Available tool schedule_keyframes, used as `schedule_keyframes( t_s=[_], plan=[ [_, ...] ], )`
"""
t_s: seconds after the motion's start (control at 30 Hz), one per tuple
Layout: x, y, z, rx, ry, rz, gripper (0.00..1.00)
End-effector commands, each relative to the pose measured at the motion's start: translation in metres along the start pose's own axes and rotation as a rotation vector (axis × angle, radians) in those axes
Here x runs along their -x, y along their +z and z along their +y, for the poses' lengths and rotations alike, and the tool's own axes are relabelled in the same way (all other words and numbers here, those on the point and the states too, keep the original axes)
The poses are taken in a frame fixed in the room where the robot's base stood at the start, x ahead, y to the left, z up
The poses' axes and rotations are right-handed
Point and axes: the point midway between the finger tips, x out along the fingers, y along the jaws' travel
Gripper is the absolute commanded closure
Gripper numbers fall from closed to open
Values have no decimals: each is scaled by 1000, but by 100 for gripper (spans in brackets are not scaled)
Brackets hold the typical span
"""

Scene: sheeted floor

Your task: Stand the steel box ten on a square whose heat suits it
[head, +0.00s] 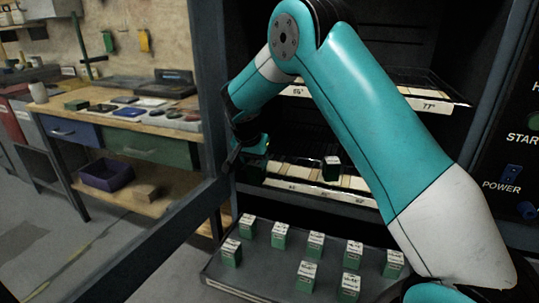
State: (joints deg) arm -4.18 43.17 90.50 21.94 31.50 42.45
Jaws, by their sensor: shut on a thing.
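A small dark green box with a white, marked top (331,167) shows inside the dark cabinet, just over the lower shelf. Its marking is too small to read, so I cannot tell from it whether this is box ten. My gripper (262,147) reaches in at the cabinet's left side, left of this box. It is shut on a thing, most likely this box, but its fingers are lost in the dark. Pale squares (290,170) line the lower shelf, with number labels on the front edge. I cannot tell whether the box touches a square.
Several similar green boxes with white tops (316,245) stand on a grey tray (225,275) below the cabinet. An upper shelf edge (440,103) reads about 77°. The cabinet's left post (211,90) stands close to my arm. A workbench (130,122) is at left.

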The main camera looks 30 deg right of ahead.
Motion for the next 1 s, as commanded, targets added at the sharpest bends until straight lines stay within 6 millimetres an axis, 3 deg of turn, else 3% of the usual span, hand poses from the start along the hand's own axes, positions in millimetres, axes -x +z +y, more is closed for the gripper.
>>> schedule_keyframes(
  t_s=[0.2,0.7,0.8,1.0],
  plan=[
    [-23,-55,0,-3,-1,1,89],
    [-48,-116,0,0,-1,1,89],
    [-59,-108,0,4,-1,0,89],
    [-60,-107,0,3,-2,1,89]
  ],
)
